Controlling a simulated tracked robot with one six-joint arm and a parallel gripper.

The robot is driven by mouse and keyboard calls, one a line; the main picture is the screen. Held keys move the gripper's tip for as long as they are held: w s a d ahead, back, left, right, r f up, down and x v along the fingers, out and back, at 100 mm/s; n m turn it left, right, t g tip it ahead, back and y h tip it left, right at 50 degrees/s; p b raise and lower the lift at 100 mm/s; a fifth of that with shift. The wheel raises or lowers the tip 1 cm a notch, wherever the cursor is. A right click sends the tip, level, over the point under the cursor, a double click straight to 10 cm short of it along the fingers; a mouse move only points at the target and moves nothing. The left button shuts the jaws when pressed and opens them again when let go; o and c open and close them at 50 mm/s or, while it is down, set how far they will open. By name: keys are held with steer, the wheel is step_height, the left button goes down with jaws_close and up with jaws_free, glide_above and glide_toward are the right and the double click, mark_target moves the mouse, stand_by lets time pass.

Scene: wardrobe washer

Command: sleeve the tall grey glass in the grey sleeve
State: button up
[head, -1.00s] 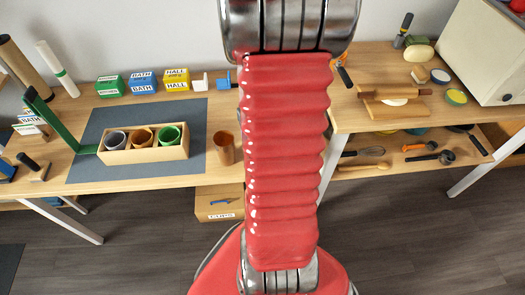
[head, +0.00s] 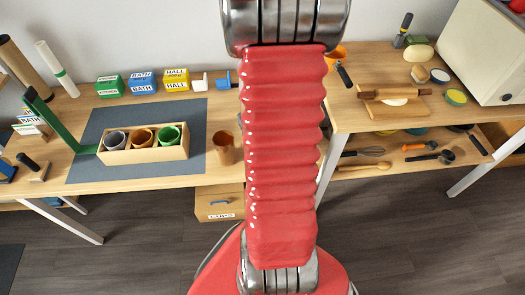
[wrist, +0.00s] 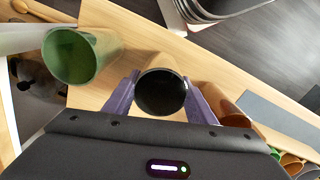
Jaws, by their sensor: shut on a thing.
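In the wrist view my gripper (wrist: 160,97) has its purple fingers closed on both sides of a round glass with a dark grey mouth, which looks like the tall grey glass (wrist: 161,92). I see it from above, mouth towards the camera. How far its base is from the table cannot be told. In the head view my red arm hides the gripper and the glass. The grey sleeve (head: 116,140) stands upright at the left end of a wooden box (head: 145,156) on the left table.
The box also holds an orange-brown sleeve (head: 142,138) and a green sleeve (head: 169,135), on a blue-grey mat (head: 85,168). An amber glass (head: 224,148) stands right of the mat. A green glass (wrist: 82,55) is near my gripper. A green upright bracket (head: 42,108) stands left of the box.

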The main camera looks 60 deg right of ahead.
steer(key=c, duration=0.6)
steer(key=shift+o, duration=0.2)
step_height(320, 180, up, 6)
stand_by(0.6)
steer(key=shift+r, duration=0.1)
steer(key=w+a+r+n, duration=0.2)
steer(key=w+r, duration=0.5)
steer(key=w, duration=0.4)
steer(key=w+a+r+n, duration=0.2)
steer(key=w+r, duration=0.6)
steer(key=w, duration=0.3)
steer(key=w+a+r+n, duration=0.1)
steer(key=w+a+n, duration=0.1)
steer(key=w+a, duration=0.3)
steer(key=w+a+r+n, duration=0.1)
steer(key=w+a, duration=0.4)
steer(key=a, duration=0.8)
steer(key=w+a+r+n, duration=0.1)
steer(key=w+a+n, duration=0.1)
steer(key=w+a, duration=0.3)
steer(key=a, duration=0.4)
steer(key=shift+w+r+n, duration=0.15)
steer(key=shift+r+n, duration=0.1)
steer(key=shift+n, duration=0.15)
